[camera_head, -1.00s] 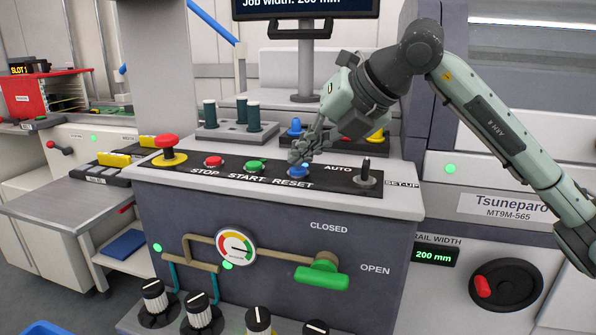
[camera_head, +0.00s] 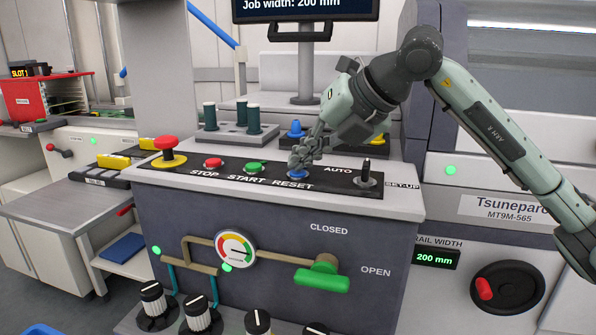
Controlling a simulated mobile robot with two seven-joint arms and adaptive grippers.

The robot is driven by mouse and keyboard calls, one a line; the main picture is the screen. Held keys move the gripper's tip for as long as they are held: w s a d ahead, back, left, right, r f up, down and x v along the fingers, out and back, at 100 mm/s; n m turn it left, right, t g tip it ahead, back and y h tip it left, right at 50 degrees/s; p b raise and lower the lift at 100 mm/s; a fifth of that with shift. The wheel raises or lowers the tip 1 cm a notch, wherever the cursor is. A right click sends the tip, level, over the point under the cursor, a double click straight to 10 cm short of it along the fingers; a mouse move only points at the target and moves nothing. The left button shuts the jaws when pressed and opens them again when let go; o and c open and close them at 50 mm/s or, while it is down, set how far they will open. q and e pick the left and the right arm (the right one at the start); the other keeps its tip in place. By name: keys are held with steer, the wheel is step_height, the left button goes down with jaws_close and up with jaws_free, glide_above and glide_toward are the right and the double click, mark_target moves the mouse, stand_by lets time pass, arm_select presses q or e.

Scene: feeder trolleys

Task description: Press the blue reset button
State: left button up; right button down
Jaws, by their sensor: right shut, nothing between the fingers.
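The blue reset button (camera_head: 297,174) sits on the black control strip, just above the RESET label, to the right of the green start button (camera_head: 255,168). My right gripper (camera_head: 297,164) is shut and empty, pointing down at the blue button. Its fingertips cover the button's upper part and appear to be at or on it; I cannot tell whether the button is pushed in. My left gripper is not in view.
The red stop button (camera_head: 213,163) and a red emergency knob on a yellow base (camera_head: 168,154) stand to the left. The AUTO/SET-UP switch (camera_head: 366,174) stands upright to the right. A green valve handle (camera_head: 321,276) is on the front panel below.

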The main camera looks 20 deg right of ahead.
mark_target(302, 173)
stand_by(0.4)
steer(key=shift+r+p, duration=0.6)
steer(key=shift+r, duration=0.15)
steer(key=shift+r+p, duration=1.9)
steer(key=shift+r, duration=0.7)
steer(key=shift+f, duration=0.15)
